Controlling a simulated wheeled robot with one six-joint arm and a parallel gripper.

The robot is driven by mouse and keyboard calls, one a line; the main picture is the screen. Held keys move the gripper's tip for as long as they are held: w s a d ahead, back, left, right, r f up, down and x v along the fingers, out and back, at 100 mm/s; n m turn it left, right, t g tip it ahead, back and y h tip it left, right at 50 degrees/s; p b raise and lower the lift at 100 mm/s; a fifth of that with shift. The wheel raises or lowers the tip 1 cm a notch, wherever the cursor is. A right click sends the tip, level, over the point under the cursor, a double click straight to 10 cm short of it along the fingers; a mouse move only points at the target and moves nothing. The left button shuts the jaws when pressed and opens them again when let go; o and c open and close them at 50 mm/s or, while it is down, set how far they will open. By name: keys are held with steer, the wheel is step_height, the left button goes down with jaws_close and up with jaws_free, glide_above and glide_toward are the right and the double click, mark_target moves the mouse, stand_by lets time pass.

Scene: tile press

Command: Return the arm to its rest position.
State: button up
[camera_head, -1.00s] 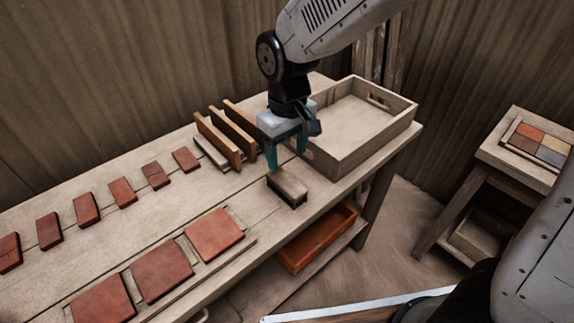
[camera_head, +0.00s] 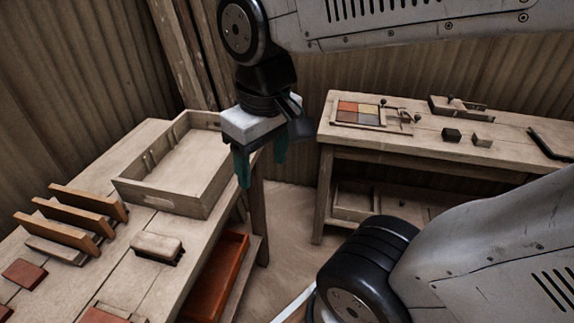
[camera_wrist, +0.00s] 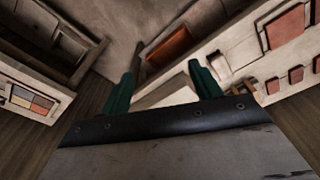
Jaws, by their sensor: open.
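My gripper (camera_head: 262,165) hangs from the wrist with its teal fingers pointing down, apart from each other and empty. In the head view it appears in front of the right wall of the wooden tray and the gap between the two tables. In the wrist view, the two fingers of my gripper (camera_wrist: 160,90) are spread, with nothing between them. My arm crosses the top of the head view.
The left table bears a wooden tray (camera_head: 206,203), a rack of upright boards (camera_head: 75,212), a brush-like block (camera_head: 157,246) and red tiles (camera_head: 23,273). An orange-red bin (camera_head: 218,280) sits below. The right table (camera_head: 400,145) holds a colour sample board (camera_head: 358,114).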

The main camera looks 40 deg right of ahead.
steer(key=shift+m, duration=0.6)
steer(key=s, duration=0.1)
steer(key=s+d, duration=0.1)
steer(key=s, duration=0.2)
steer(key=shift+d, duration=0.35)
